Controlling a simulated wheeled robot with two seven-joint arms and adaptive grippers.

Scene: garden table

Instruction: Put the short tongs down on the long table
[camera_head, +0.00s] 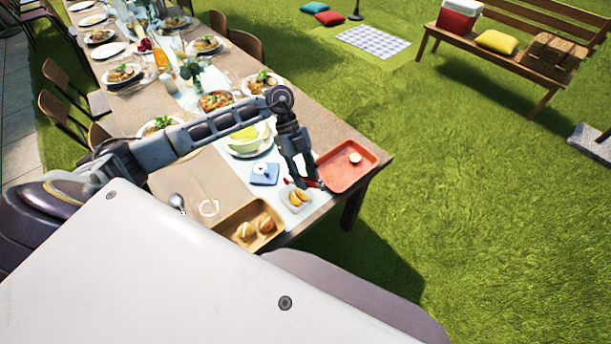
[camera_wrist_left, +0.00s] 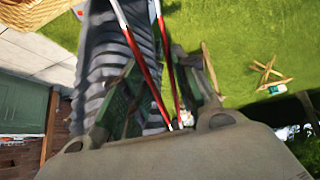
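My left gripper (camera_head: 305,183) hangs over the near right end of the long table (camera_head: 205,175), between a small dish and a red tray. The short tongs, with red arms and a pale metal end, show in the left wrist view (camera_wrist_left: 150,75) between the two dark fingers of my left gripper (camera_wrist_left: 160,95). The gripper appears shut on them. In the head view only small red bits of the tongs show beside the fingers; the rest is hidden. I cannot tell whether the tongs touch the table. My right gripper is not in view.
Plates fill the far end.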

